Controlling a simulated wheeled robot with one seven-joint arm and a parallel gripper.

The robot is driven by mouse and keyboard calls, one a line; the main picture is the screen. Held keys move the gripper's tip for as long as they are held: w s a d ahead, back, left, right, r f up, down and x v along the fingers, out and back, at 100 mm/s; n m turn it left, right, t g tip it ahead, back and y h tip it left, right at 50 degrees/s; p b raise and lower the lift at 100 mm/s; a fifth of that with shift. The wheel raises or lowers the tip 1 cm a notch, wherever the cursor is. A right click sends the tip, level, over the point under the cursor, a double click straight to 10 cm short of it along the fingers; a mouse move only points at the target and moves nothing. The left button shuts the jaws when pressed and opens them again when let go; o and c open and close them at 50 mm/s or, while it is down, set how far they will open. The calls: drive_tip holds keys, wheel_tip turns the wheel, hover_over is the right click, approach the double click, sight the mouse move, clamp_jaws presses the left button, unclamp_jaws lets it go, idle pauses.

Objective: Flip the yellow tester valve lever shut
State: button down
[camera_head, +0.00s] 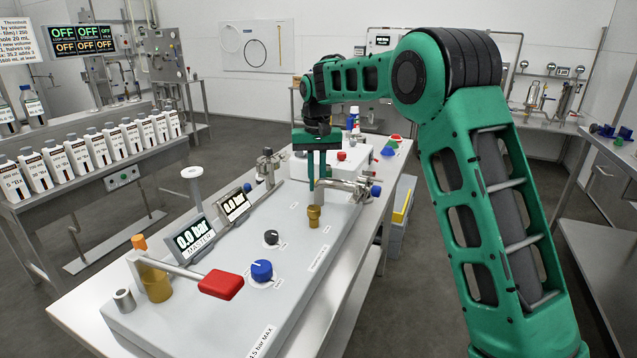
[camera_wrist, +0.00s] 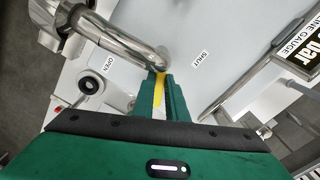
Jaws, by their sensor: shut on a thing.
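The yellow tester valve lever (camera_wrist: 158,92) shows as a narrow strip between the green fingers of my gripper (camera_wrist: 164,80) in the wrist view. My gripper is shut on it, and the fingers hide much of it. The lever lies between the OPEN label (camera_wrist: 109,65) and the SHUT label (camera_wrist: 199,60), beside the end of a curved metal pipe (camera_wrist: 135,38). In the head view my gripper (camera_head: 317,182) points down over the grey panel, at the left end of the metal pipe (camera_head: 345,186). I cannot make out the lever there.
The grey panel (camera_head: 300,245) carries a red-handled lever (camera_head: 221,284), a blue knob (camera_head: 262,271), a black knob (camera_head: 271,237) and gauge displays (camera_head: 194,240). White bottles (camera_head: 105,146) stand on the left bench.

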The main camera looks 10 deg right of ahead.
drive_tip(key=shift+w+a+m, duration=0.15)
drive_tip(key=shift+a+m, duration=0.2)
drive_tip(key=shift+m, duration=0.6)
drive_tip(key=shift+w+a+m, duration=0.1)
drive_tip(key=shift+a+m, duration=0.2)
drive_tip(key=shift+m, duration=0.7)
drive_tip(key=shift+w+a+m, duration=0.15)
drive_tip(key=shift+a+m, duration=0.2)
drive_tip(key=shift+m, duration=0.6)
drive_tip(key=c, duration=1.8)
unclamp_jaws()
drive_tip(key=shift+o, duration=0.2)
drive_tip(key=shift+r, duration=0.15)
wheel_tip(320, 180, up, 10)
drive_tip(key=shift+r, duration=0.25)
